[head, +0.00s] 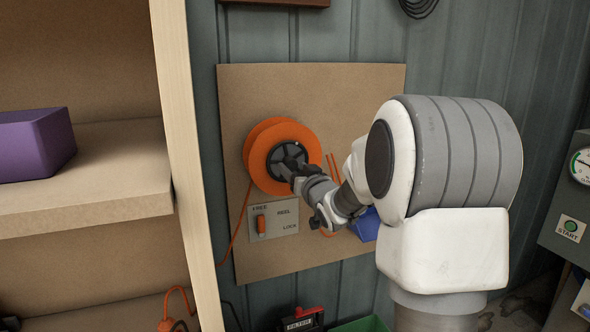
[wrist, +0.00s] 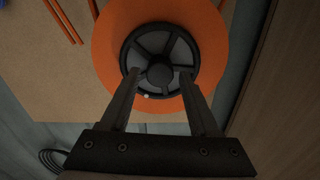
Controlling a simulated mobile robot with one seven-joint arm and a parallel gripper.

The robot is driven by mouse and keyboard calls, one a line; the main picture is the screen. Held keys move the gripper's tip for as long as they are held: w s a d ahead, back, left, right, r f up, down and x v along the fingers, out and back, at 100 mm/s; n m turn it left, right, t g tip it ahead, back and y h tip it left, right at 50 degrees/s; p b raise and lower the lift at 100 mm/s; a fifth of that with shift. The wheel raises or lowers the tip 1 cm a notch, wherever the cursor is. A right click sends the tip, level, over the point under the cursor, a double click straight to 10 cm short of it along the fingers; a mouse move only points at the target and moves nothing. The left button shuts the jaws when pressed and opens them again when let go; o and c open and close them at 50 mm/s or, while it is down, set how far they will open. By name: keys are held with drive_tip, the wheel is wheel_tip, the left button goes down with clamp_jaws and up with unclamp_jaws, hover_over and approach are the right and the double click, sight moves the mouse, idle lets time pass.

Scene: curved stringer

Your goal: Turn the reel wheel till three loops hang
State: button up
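The orange reel (head: 262,135) is mounted on a brown board, with a dark spoked wheel (head: 279,152) at its centre. The wrist view shows the reel (wrist: 112,40) and the wheel (wrist: 160,48) face-on. My gripper (head: 291,166) is at the wheel. In the wrist view its two fingers (wrist: 158,75) stand apart on either side of the central hub, with gaps to it. Contact with the rim or spokes is unclear. Orange cord strands (head: 333,166) show right of the reel, mostly hidden by my arm; two strands (wrist: 62,22) show in the wrist view. I cannot count loops.
A plate (head: 286,216) marked FREE, REEL and LOCK has an orange lever (head: 261,224) below the reel. Wooden shelves (head: 95,205) with a purple block (head: 35,145) stand left. A blue thing (head: 366,226) is partly behind my arm. A START panel (head: 571,228) stands right.

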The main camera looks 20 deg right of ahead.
clamp_jaws()
drive_tip(key=shift+f+b, duration=0.1)
drive_tip(key=shift+b, duration=0.25)
